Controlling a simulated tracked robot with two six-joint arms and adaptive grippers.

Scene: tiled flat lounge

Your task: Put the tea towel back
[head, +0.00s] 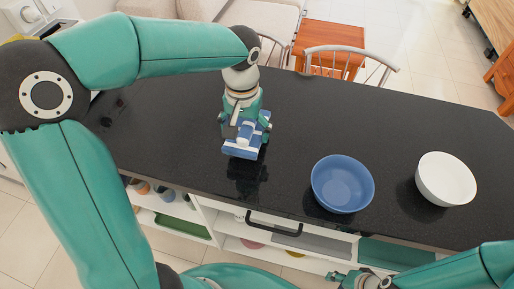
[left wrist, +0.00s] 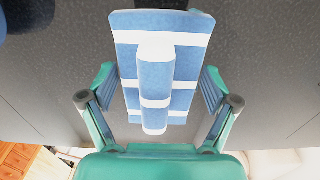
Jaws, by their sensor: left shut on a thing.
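The tea towel (head: 240,151) is folded, blue with white stripes. It is at the black counter's left-middle part, under my left gripper (head: 243,124), which is shut on it. A dark reflection shows below the towel; it seems to be a little above the counter, but the gap is hard to judge. In the left wrist view the towel (left wrist: 157,75) lies between the fingers of the left gripper (left wrist: 158,88), with a raised fold along its middle. My right gripper (head: 352,279) is at the bottom edge, in front of the counter, and its jaws are too small to read.
A blue bowl (head: 342,184) and a white bowl (head: 446,179) stand on the right of the black counter (head: 310,120). Open shelves (head: 225,222) and a dark handle (head: 273,227) are below its front edge. A chair (head: 350,55) stands behind. The counter's middle is clear.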

